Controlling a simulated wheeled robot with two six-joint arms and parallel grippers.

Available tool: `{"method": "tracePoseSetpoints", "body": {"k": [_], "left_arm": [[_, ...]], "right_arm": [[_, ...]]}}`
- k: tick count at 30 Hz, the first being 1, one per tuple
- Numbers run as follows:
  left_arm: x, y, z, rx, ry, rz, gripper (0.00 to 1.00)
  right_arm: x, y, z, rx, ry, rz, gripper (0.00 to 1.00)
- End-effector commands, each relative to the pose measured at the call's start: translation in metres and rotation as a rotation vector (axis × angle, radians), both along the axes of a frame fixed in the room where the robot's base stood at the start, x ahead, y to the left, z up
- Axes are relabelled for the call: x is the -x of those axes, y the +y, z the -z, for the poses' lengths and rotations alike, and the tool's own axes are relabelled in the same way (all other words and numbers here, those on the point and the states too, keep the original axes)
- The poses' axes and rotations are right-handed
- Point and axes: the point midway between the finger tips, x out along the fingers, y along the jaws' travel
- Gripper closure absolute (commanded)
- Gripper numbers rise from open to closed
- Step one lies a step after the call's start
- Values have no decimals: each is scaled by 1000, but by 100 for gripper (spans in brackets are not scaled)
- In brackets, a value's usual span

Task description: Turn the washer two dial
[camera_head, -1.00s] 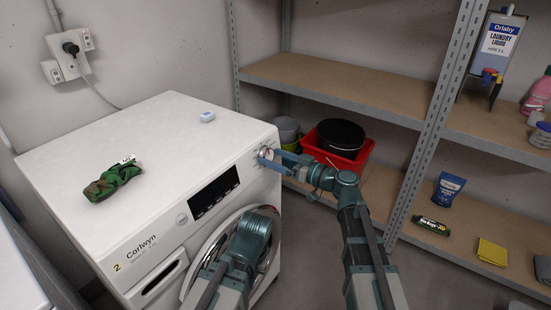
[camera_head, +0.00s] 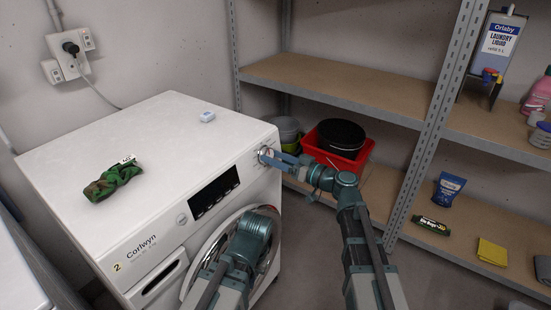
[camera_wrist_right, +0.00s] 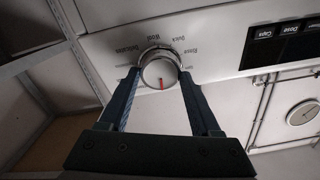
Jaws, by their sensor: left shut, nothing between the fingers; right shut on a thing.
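Washer two (camera_head: 205,150) is the white front loader marked 2 at the left of the head view. Its dial (camera_head: 265,155) is at the right end of the panel. In the right wrist view the round silver dial (camera_wrist_right: 160,70) has its red mark pointing down, with printed programme names around it. My right gripper (camera_head: 271,157) is shut on the dial, one blue finger on each side, as the right wrist view also shows (camera_wrist_right: 160,82). My left gripper (camera_head: 248,238) is low before the washer's round door, shut and empty; its fingertips are hidden.
A rolled green camouflage cloth (camera_head: 113,181) and a small white-blue item (camera_head: 207,116) lie on the washer's top. A red basin (camera_head: 345,152) with a black pan stands behind my right gripper. Shelves (camera_head: 340,90) with laundry goods fill the right side.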

Motion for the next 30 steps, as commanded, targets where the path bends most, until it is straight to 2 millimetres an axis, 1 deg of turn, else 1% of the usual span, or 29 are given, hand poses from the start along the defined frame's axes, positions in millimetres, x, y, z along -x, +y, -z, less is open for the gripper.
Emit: {"method": "tracePoseSetpoints", "body": {"k": [9, 18, 24, 30], "left_arm": [[0, 0, -1, 0, 0, 0, 100], [0, 0, -3, 0, 0, 0, 100], [0, 0, -4, 1, 0, 0, 100], [0, 0, -4, 1, 0, 0, 100]], "right_arm": [[1, 0, 0, -137, 188, 41, 91], [1, 0, 0, -248, 339, 75, 91], [1, 1, 0, -291, 399, 88, 91], [1, 0, 0, -309, 424, 93, 91]]}}
